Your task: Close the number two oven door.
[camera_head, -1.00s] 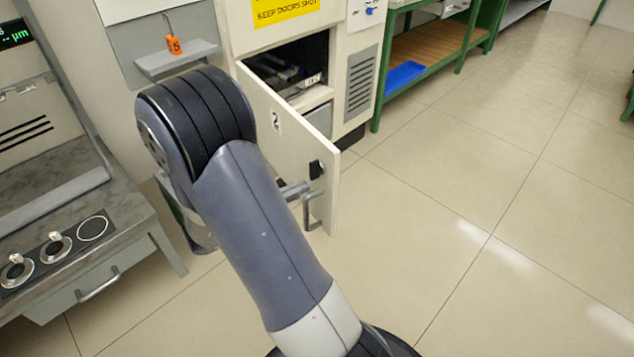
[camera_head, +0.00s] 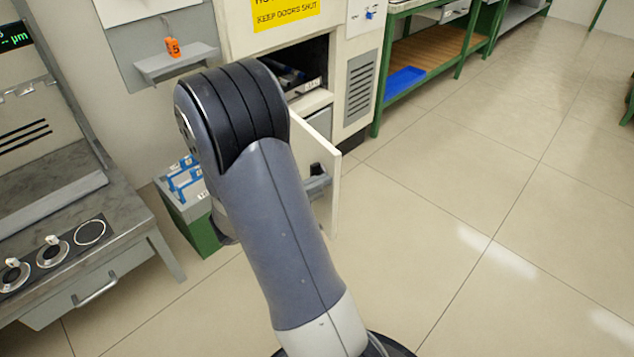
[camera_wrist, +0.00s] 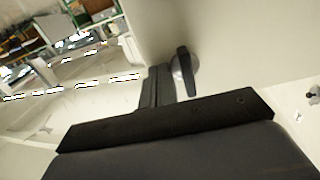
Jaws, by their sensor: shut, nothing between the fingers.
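The number two oven door (camera_head: 329,208) stands open, swung out from the oven front, with its middle hidden behind my arm in the head view. A dark latch knob (camera_head: 317,170) is near its outer edge. The oven opening (camera_head: 312,58) shows dark, with trays or rods inside. In the wrist view the pale door face (camera_wrist: 235,45) fills the upper right, with the black latch knob (camera_wrist: 185,70) on it. My gripper (camera_wrist: 158,85) is shut and empty, close beside the knob; whether it touches the door cannot be told.
A green bin (camera_head: 205,232) with blue racks stands on the floor left of my arm. A grey bench (camera_head: 110,215) with knobs is at the left. A green-framed shelf (camera_head: 425,60) with a blue tray stands right of the oven. The floor at right is clear.

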